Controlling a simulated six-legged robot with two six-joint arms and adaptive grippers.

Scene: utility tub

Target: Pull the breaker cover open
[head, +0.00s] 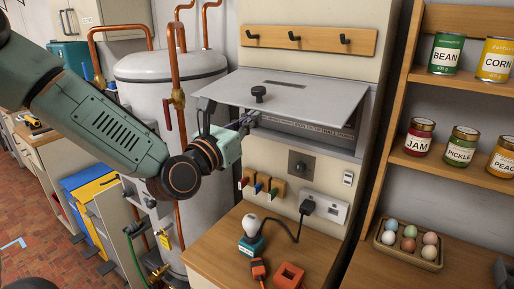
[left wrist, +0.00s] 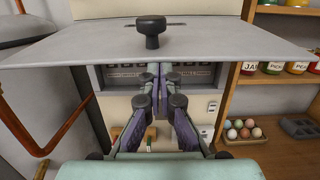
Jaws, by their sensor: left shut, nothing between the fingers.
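The breaker cover (head: 285,90) is a grey hinged panel with a black knob (head: 259,93). It is swung up and stands out from the wall box, tilted, with the breaker panel (head: 310,130) showing beneath it. In the left wrist view the cover (left wrist: 220,40) and its knob (left wrist: 152,30) are above my fingers. My left gripper (head: 251,118) is shut and empty, just under the cover's lower left part. In the left wrist view its fingertips (left wrist: 160,72) are together in front of the breaker rows. I cannot tell whether they touch the cover. My right gripper is not seen.
A shelf (head: 440,85) with cans and jars stands at the right, with an egg tray (head: 408,244) below. A bulb (head: 252,227) and an orange block (head: 288,275) are on the counter. The water heater (head: 170,80) and copper pipes are close behind my left arm.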

